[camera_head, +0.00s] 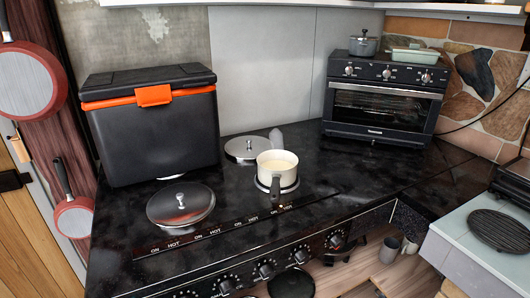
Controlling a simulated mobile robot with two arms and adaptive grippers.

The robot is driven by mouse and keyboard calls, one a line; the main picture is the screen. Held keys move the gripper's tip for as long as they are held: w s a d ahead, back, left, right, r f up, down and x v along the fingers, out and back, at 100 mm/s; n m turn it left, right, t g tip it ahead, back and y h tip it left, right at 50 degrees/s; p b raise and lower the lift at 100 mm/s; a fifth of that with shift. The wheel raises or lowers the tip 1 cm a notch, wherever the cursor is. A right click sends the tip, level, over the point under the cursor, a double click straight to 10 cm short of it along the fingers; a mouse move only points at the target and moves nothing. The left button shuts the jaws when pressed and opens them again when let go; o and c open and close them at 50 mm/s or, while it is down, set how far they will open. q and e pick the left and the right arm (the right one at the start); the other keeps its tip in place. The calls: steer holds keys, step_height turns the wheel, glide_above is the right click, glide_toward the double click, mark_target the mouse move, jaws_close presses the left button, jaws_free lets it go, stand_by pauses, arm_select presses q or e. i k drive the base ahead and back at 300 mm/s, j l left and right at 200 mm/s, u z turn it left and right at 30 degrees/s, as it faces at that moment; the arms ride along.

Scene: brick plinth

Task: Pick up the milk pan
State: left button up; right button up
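The milk pan (278,168) is a small cream-coloured pan with a dark handle. It stands upright on a burner near the middle of the black stovetop (330,160). Its handle points toward the front edge, and something pale shows inside it. Neither of my grippers shows in the head view.
A black and orange cooler box (153,125) stands back left, and a toaster oven (383,104) back right. Knobs (265,269) line the front. Red pans (28,82) hang left.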

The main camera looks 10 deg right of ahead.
mark_target(277, 167)
steer(key=i+l+u, duration=0.1)
steer(key=i+l, duration=0.6)
steer(key=l, duration=0.15)
